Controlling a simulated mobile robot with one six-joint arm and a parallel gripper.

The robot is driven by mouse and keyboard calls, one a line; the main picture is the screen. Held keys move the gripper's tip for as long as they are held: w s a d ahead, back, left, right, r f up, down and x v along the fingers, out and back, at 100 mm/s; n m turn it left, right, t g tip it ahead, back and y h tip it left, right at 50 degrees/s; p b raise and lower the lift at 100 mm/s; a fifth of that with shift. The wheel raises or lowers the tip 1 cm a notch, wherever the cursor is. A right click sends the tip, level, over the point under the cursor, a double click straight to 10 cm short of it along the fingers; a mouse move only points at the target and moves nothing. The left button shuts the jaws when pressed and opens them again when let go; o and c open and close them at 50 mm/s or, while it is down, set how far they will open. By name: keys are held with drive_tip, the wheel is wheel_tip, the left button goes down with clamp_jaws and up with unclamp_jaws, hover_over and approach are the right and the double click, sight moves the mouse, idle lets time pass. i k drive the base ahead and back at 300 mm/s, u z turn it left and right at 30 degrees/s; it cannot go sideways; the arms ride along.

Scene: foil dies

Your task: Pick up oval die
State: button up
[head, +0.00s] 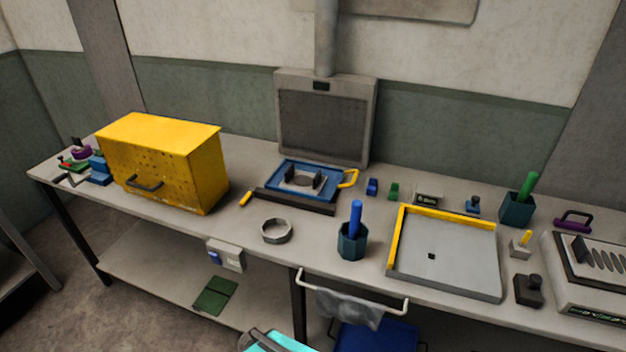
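I cannot pick out for sure which thing is the oval die; shapes are too small to tell. A small blue piece (372,187) and a small green piece (393,191) stand on the bench right of the blue frame. A purple piece with a handle (574,222) lies at the far right. Another purple piece (81,153) sits among small items at the far left. A grey many-sided ring (276,231) lies near the front edge.
The yellow box (208,172) stands on the left of the bench (351,282). The blue frame (276,175) lies before a grey hood. A dark cup (352,245) with a blue handle and a yellow-edged tray (493,258) stand right. A grey cloth (350,309) hangs on a front rail.

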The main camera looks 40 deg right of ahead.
sight(303, 177)
drive_tip(key=z, duration=0.2)
drive_tip(key=k, duration=1.4)
drive_tip(key=u, duration=1.05)
drive_tip(key=i, duration=1)
drive_tip(key=u, duration=0.05)
